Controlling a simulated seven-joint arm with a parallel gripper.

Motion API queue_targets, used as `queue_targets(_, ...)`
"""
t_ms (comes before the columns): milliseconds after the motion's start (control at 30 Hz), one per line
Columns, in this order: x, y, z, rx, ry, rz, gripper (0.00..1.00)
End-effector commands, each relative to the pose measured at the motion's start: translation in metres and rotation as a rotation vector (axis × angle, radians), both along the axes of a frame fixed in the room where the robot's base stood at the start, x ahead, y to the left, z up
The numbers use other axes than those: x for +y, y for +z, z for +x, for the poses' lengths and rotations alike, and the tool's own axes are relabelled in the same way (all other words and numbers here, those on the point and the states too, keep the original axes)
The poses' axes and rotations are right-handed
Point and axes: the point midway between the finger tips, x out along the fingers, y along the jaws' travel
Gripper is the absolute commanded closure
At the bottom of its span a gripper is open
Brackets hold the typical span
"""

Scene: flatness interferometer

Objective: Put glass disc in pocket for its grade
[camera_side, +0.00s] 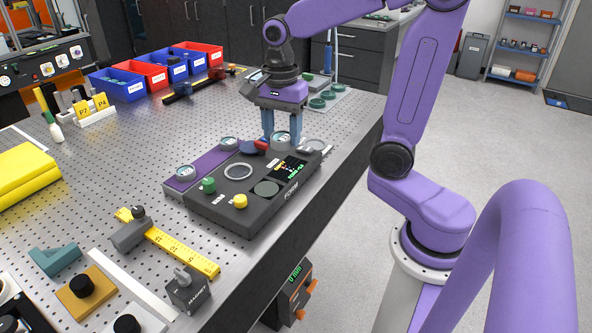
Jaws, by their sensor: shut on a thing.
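My gripper (281,137) points down over the back of the dark interferometer box. Its blue fingers are closed on a pale glass disc (282,142), seen at a low angle and partly hidden by the fingers. The box (222,212) has a round ringed window (238,171), a green knob, a yellow knob and a small lit screen (291,168) whose text is too small to read. A purple strip (205,165) left of it bears round discs (185,170) (228,142). A pale tray with green round pockets (325,97) lies behind my gripper.
Another round, pale piece (315,146) sits right of my gripper, near the table edge. A red piece (261,146) and a dark blue round piece (249,147) lie close on the left. A yellow ruler (182,252) and magnet block (189,290) lie in front.

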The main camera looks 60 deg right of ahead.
Motion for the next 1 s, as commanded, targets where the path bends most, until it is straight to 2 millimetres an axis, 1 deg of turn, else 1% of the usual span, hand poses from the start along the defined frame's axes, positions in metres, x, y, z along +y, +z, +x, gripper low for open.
queue_targets(233, -0.004, -0.001, 0.003, 0.0, -0.017, 0.0, 0.78)
queue_targets(367, -0.019, -0.003, 0.011, 0.002, -0.083, 0.0, 0.78)
queue_targets(467, -0.039, -0.006, 0.021, 0.003, -0.166, 0.0, 0.78)
queue_targets(600, -0.074, -0.011, 0.033, 0.002, -0.297, 0.0, 0.78)
queue_targets(700, -0.101, -0.015, 0.038, 0.002, -0.39, 0.0, 0.78)
queue_targets(900, -0.154, -0.024, 0.039, 0.002, -0.563, 0.0, 0.78)
queue_targets(1000, -0.175, -0.028, 0.036, 0.0, -0.629, 0.0, 0.78)
